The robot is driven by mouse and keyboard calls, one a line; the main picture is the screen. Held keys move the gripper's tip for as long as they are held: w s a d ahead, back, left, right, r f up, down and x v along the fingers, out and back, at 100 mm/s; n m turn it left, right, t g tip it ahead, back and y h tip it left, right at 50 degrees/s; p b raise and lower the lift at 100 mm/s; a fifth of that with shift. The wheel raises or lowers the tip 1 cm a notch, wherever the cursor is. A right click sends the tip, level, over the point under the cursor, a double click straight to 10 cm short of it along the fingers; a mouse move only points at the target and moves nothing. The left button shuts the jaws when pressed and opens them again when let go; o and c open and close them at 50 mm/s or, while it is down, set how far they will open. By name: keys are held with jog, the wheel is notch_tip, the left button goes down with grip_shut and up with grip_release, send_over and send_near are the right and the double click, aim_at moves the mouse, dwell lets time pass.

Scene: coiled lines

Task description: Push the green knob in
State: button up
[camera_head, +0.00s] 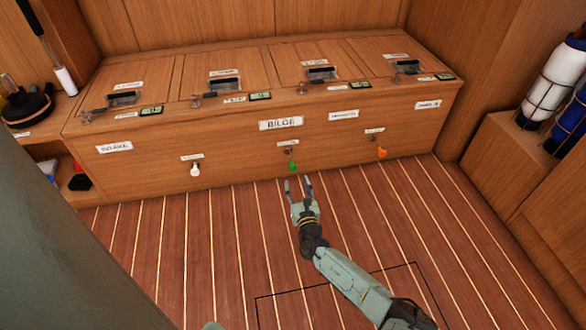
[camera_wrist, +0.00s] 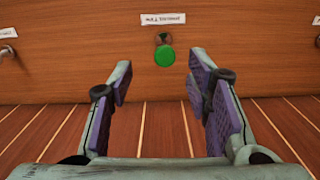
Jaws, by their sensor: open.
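The green knob (camera_head: 292,166) sticks out from the front of a wooden locker (camera_head: 240,150), below a small white label. In the wrist view the green knob (camera_wrist: 165,57) is a round disc on a short metal stem, with a label above it. My gripper (camera_head: 298,182) is just below and in front of the knob in the head view, apart from it. In the wrist view my gripper (camera_wrist: 158,75) has its two purple-padded fingers spread, with nothing between them. The knob shows beyond the fingertips, slightly right of the middle of the gap.
A white knob (camera_head: 195,169) is to the left and an orange knob (camera_head: 382,152) to the right on the same front. The striped wooden floor (camera_head: 230,240) before the locker is clear. White and blue cylinders (camera_head: 552,80) stand at the right.

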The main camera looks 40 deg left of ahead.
aim_at(293, 169)
jog(key=shift+n, duration=0.3)
jog(key=b+x, duration=0.1)
jog(key=x, duration=0.2)
jog(key=f+b+x, duration=0.1)
jog(key=b+x, duration=0.1)
jog(key=x, duration=0.1)
jog(key=b+x, duration=0.1)
jog(key=x, duration=0.2)
jog(key=shift+w+d+f, duration=0.15)
jog(key=shift+w+f, duration=0.1)
jog(key=shift+f, duration=0.1)
jog(key=shift+w+a+r, duration=0.15)
jog(key=shift+w+a, duration=0.25)
jog(key=shift+c, duration=0.4)
grip_shut()
